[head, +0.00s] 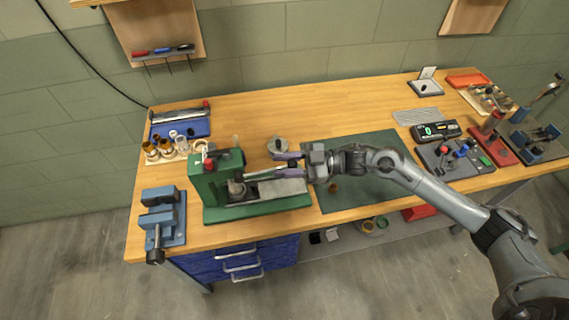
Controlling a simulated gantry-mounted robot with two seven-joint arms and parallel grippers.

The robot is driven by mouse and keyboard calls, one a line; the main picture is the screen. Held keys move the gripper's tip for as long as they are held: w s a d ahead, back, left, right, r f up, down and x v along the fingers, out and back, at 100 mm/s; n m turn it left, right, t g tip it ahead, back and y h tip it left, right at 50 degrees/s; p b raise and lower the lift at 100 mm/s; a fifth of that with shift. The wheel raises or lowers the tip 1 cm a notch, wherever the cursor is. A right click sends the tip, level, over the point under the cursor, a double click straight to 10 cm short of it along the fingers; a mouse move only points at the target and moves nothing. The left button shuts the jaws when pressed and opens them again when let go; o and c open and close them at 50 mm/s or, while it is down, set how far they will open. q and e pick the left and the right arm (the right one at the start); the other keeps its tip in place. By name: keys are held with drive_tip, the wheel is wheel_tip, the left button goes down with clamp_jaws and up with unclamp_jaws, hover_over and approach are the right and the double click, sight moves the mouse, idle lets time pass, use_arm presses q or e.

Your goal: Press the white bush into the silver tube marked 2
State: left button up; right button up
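The green press (207,185) stands on the front left of the bench, with a grey cylindrical part (236,188) at its working spot. I cannot tell if that part is a tube or part of the press. A rack of tubes stands behind the press at left: brown ones (151,150) and a silver one (182,145). Their marks are too small to read. A white ring-like piece (200,146) is beside them; I cannot tell if it is the bush. My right gripper (274,164) is over the press, fingers apart and pointing left, with nothing visible between them. My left gripper is not in view.
A blue vise (162,218) is at the front left corner. A blue tray (190,131) lies behind the tubes. A round grey piece (278,146) is behind my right fingers. A dark green mat (375,183) lies under my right arm, with a small brown piece (334,188) on it.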

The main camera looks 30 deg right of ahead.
clamp_jaws()
idle(1.1)
